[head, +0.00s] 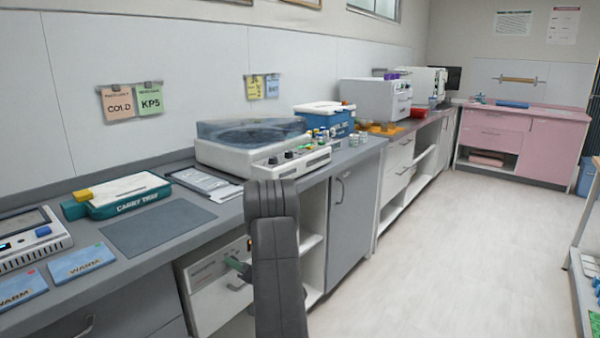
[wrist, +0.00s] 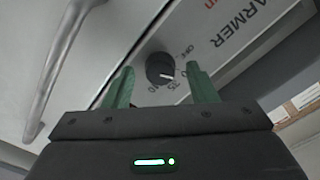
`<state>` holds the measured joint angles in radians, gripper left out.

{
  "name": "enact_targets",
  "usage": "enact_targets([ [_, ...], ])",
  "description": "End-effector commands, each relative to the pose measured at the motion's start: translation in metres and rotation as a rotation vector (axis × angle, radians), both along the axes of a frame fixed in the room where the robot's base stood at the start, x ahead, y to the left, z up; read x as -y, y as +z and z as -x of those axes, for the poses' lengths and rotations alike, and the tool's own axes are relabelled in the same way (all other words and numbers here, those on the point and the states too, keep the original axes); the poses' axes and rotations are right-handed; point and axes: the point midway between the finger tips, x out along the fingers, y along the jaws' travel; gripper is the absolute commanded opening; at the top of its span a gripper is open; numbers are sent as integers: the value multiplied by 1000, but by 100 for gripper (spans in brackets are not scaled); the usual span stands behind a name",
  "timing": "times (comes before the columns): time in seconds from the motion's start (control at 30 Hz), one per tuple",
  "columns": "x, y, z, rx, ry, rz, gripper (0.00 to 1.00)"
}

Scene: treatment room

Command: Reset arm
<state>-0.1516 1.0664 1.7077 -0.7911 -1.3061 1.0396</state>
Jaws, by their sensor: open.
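My gripper is open in the wrist view (wrist: 162,88), with its two green fingers on either side of a black round knob (wrist: 160,67). Whether the fingers touch the knob I cannot tell. The knob sits on the pale front panel of a warmer (wrist: 215,75), with OFF and number marks around it and a white pointer line toward the lower right. In the head view the warmer (head: 212,304) stands under the counter. There my gripper (head: 238,265) shows as a green finger at its front, the rest hidden behind my dark arm.
A curved metal handle (wrist: 55,65) is left of the knob in the wrist view. The grey counter (head: 75,295) above the warmer holds a green carry tray (head: 125,196), a grey mat (head: 158,226) and a centrifuge-like machine (head: 245,145). The floor (head: 450,260) at right is clear.

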Motion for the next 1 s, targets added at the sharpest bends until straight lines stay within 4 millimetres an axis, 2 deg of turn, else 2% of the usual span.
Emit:
enact_targets([
  [0.17, 7, 0, 5, -2, -1, -2, 52],
  [0.27, 17, 0, 12, -5, -3, -2, 52],
  [0.7, 85, 0, 64, -6, -6, -3, 52],
  [0.9, 109, 0, 83, -5, -5, -3, 52],
  [0.93, 112, 0, 86, -6, -4, -4, 52],
  [1.0, 99, 0, 78, -1, 4, -2, 52],
])
